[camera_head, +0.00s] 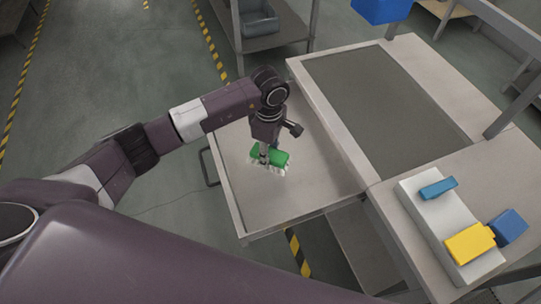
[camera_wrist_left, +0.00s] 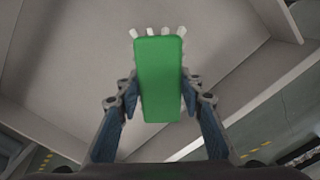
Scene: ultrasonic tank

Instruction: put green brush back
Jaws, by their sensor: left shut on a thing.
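The green brush (camera_head: 268,157) has a green back and white bristles that point down. My left gripper (camera_head: 264,150) is shut on it, over the grey side table (camera_head: 300,200). In the left wrist view the green brush (camera_wrist_left: 160,78) sits between the two fingers of my left gripper (camera_wrist_left: 159,92), with white bristles showing around its edges. I cannot tell whether the bristles touch the table. My right gripper is not in view.
The dark tank surface (camera_head: 385,95) lies beyond the side table. A blue box (camera_head: 382,8) is at the top.

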